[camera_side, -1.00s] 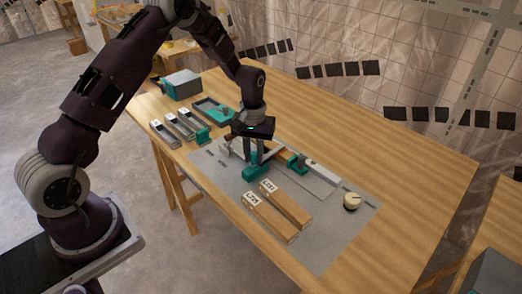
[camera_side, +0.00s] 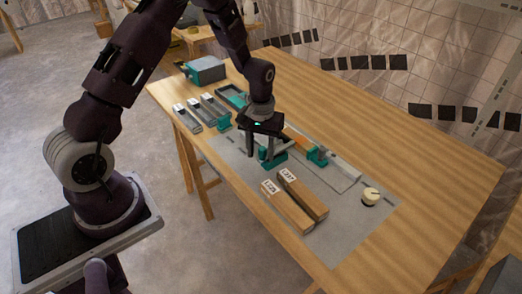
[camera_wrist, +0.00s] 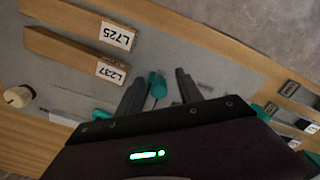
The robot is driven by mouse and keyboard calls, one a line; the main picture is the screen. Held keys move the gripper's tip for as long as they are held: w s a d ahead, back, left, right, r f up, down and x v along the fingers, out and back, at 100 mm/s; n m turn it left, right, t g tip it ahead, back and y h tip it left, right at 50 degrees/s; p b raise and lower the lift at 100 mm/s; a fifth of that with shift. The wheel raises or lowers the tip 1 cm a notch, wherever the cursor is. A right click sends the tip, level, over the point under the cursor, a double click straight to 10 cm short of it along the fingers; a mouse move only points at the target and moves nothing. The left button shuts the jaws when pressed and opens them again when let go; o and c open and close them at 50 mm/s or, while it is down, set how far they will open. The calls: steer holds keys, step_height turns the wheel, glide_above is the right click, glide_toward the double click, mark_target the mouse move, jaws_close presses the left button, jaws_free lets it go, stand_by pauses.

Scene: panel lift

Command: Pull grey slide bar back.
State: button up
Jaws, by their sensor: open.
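A long light-grey bar (camera_side: 343,168) lies along the far side of the grey panel (camera_side: 335,215) in the side view. A teal block (camera_side: 317,157) sits on it, right of my gripper. I take it for the slide bar but cannot be sure. My gripper (camera_side: 268,158) points down over the panel, by another teal piece (camera_side: 274,161). In the wrist view my gripper (camera_wrist: 158,84) has its dark fingers spread, with a teal piece (camera_wrist: 157,86) showing between them. Whether they touch it is unclear. The area behind my gripper is partly hidden.
Two wooden blocks labelled L725 (camera_wrist: 85,22) and L237 (camera_wrist: 75,54) lie near my gripper. A cream knob (camera_side: 370,195) stands at the panel's right end. Several grey slotted pieces (camera_side: 203,112) and a grey-teal box (camera_side: 205,70) are at the left. The table's right side is clear.

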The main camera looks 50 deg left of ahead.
step_height(320, 180, up, 6)
steer(key=shift+r, duration=0.8)
steer(key=s+d+r+m+t, duration=0.1)
steer(key=s+d+r, duration=0.15)
steer(key=r, duration=0.45)
steer(key=s+d+r+m+t, duration=0.1)
steer(key=s+d+r+m, duration=0.1)
steer(key=s+r, duration=0.35)
steer(key=s+d+r+m+t, duration=0.1)
steer(key=s+d+r+m, duration=0.1)
steer(key=s, duration=0.6)
steer(key=s+d+r+m+t, duration=0.1)
steer(key=s+d+r+t, duration=0.1)
steer(key=s+r, duration=0.3)
steer(key=s, duration=0.3)
steer(key=shift+r+m+t, duration=0.15)
steer(key=shift+m+t, duration=0.15)
steer(key=shift+m, duration=0.1)
